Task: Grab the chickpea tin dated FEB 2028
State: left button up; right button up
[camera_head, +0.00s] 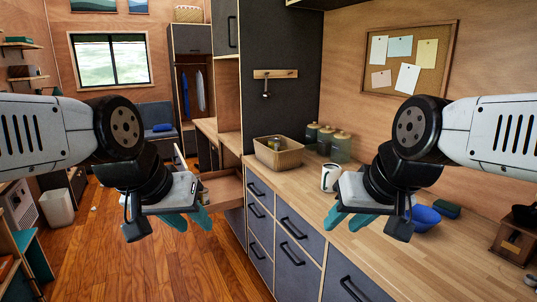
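No tin with a readable FEB 2028 date shows in the head view. A wicker basket (278,160) stands on the wooden counter, with small items inside whose kind and labels I cannot make out. My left gripper (188,221) hangs in front of the open drawer, left of the counter, its teal fingers apart and nothing between them. My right gripper (346,220) hangs over the counter's front part, near the mug, its teal fingers also apart and empty.
An open drawer (223,188) juts out below the counter (300,195). A white mug (330,177), a blue bowl (425,216), a dark green sponge (447,209) and a wooden box (513,243) are also on the counter. The wooden floor ahead is clear.

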aim_at(274, 143)
jog(key=i+j+z, duration=0.1)
jog(key=i+j, duration=0.25)
jog(key=i, duration=0.3)
jog(key=i+j+z, duration=0.1)
jog(key=i+j, duration=0.3)
jog(key=i, duration=0.3)
jog(key=i+j, duration=0.4)
jog(key=i, duration=0.25)
jog(key=i+j+z, duration=0.15)
jog(key=i+j, duration=0.3)
jog(key=i, duration=0.2)
